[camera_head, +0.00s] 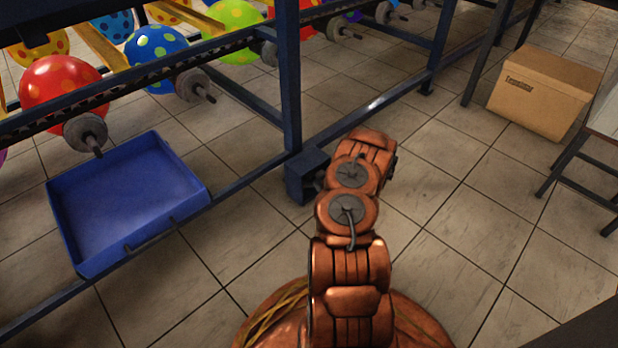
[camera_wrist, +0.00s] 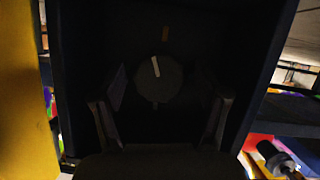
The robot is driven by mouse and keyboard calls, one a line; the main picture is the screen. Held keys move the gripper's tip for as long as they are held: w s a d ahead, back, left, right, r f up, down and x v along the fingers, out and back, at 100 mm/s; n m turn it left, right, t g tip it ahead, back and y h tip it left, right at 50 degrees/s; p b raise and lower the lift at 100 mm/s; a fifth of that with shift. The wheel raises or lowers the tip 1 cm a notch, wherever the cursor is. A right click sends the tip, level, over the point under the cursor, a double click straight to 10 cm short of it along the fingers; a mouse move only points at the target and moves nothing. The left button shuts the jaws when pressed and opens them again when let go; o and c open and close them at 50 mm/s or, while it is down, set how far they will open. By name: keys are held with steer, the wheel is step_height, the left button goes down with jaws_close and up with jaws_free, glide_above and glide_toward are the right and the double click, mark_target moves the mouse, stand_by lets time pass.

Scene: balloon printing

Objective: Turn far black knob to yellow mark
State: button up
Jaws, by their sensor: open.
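In the wrist view a round dark knob (camera_wrist: 159,80) sits on a dark panel. Its white pointer line is near its top edge and leans slightly to the left. A small dull yellow-orange mark (camera_wrist: 165,33) is on the panel above the knob, a little right of the pointer. My gripper (camera_wrist: 162,108) is open, with one finger left and one right of the knob's lower part. It is dark, and I cannot tell whether the fingers touch it. In the head view the knob does not show, and my arm's end is beside a dark blue box on the frame post (camera_head: 306,176).
A dark blue rack with balloons (camera_head: 62,88) and grey rollers (camera_head: 193,85) runs along the left. A blue tray (camera_head: 125,200) is below it. A cardboard box (camera_head: 543,92) stands at the upper right.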

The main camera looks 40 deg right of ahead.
steer(key=c, duration=1.2)
steer(key=shift+o, duration=0.2)
steer(key=shift+d+r+p, duration=0.15)
steer(key=shift+r+p, duration=0.15)
steer(key=shift+p, duration=0.95)
steer(key=shift+m+p, duration=0.4)
steer(key=shift+p, duration=0.55)
steer(key=shift+y+p, duration=0.4)
steer(key=shift+f+m+y+p, duration=0.25)
steer(key=shift+m+y+p, duration=0.35)
steer(key=shift+m, duration=0.4)
steer(key=o, duration=1.2)
steer(key=shift+c, duration=0.2)
